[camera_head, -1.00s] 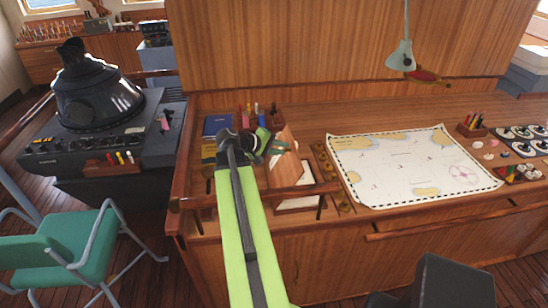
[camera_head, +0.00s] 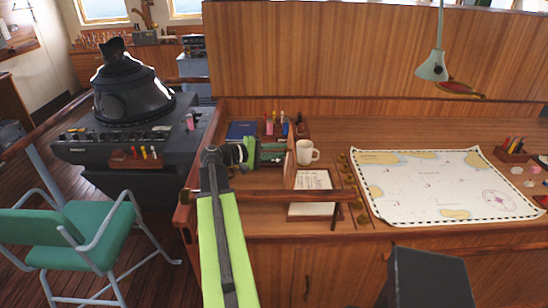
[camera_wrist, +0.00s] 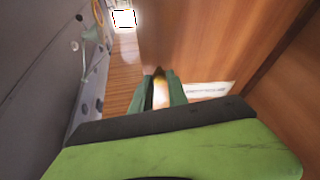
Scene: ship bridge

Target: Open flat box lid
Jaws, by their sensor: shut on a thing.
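The flat wooden box (camera_head: 313,212) sits on the wooden desk with its pale, printed inside showing. Its lid (camera_head: 292,153) stands about upright, seen nearly edge-on, at the left back of the box. My gripper (camera_head: 284,153) reaches in from the left and meets the lid, shut on it. In the wrist view, my green gripper fingers (camera_wrist: 160,88) are close together with a pale, yellowish strip between them. A large brown wooden surface (camera_wrist: 205,45) fills the area beyond them, and the exact grip is unclear. A rail partly hides the box.
A white mug (camera_head: 307,152) stands right of the lid. A chart (camera_head: 440,185) covers the desk to the right. A wooden rail (camera_head: 265,195) crosses in front. A blue book (camera_head: 241,130) and a pen holder (camera_head: 275,131) lie behind my gripper.

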